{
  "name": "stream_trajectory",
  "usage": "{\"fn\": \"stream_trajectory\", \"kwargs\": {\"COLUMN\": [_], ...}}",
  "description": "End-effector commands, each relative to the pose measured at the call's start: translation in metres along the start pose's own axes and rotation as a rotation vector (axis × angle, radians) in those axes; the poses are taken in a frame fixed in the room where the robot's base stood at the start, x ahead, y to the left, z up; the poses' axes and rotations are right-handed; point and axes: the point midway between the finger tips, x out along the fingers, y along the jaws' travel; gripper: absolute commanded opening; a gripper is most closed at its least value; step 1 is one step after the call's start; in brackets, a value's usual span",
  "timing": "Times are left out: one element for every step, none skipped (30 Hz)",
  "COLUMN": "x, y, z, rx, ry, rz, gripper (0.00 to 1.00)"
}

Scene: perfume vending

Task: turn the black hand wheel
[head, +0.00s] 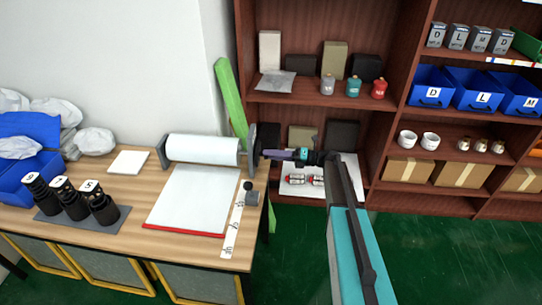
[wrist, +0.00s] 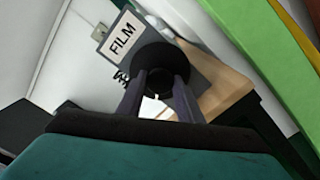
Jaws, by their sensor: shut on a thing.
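The black hand wheel (wrist: 160,58) is a dark round knob in front of the grey plate marked FILM (wrist: 120,42) in the wrist view. In the head view the wheel (head: 258,147) is small and partly covered, at the right end of the white film roll (head: 203,149). My gripper (head: 268,154) reaches it from the right. In the wrist view my gripper (wrist: 160,82) has its two fingers on either side of the wheel's near part and is shut on it. The exact contact is partly hidden.
A green strip (head: 231,100) leans behind the wheel. A wooden shelf (head: 315,120) stands behind my arm. Green floor is clear at the front right.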

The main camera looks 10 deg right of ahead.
Motion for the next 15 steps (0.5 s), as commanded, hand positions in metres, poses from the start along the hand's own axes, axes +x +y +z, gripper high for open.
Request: {"fn": "stream_trajectory", "kwargs": {"x": [0.0002, 0.0001, 0.0000, 0.0000, -0.0001, -0.0002, -0.0002, -0.0002, -0.0003, -0.0003, -0.0003, -0.0004, -0.0004, -0.0005, -0.0005], "y": [-0.0007, -0.0007, -0.0008, -0.0009, -0.0010, -0.0011, -0.0012, -0.0013, -0.0014, -0.0015, -0.0016, -0.0017, -0.0017, -0.0018, -0.0019], "z": [-0.0004, -0.0005, -0.0006, -0.0007, -0.0007, -0.0008, -0.0009, -0.0009, -0.0010, -0.0011, -0.0012, -0.0012, -0.0012, -0.0012, -0.0013], "rx": [-0.012, -0.020, -0.033, -0.045, -0.057, -0.077, -0.092, -0.110, -0.135, -0.156, -0.177, -0.208, -0.232, -0.257, -0.292], "ry": [0.001, 0.001, 0.001, 0.001, 0.001, 0.001, 0.001, 0.001, 0.001, 0.001, 0.001, 0.001, 0.001, 0.001, 0.001], "rz": [-0.001, -0.001, -0.001, -0.001, -0.001, -0.001, -0.001, -0.001, -0.001, -0.001, -0.001, -0.001, -0.001, -0.001, -0.001], "gripper": [0.10, 0.10, 0.10, 0.10, 0.10, 0.10, 0.10, 0.10, 0.10, 0.10, 0.10, 0.10, 0.10, 0.10, 0.10]}}
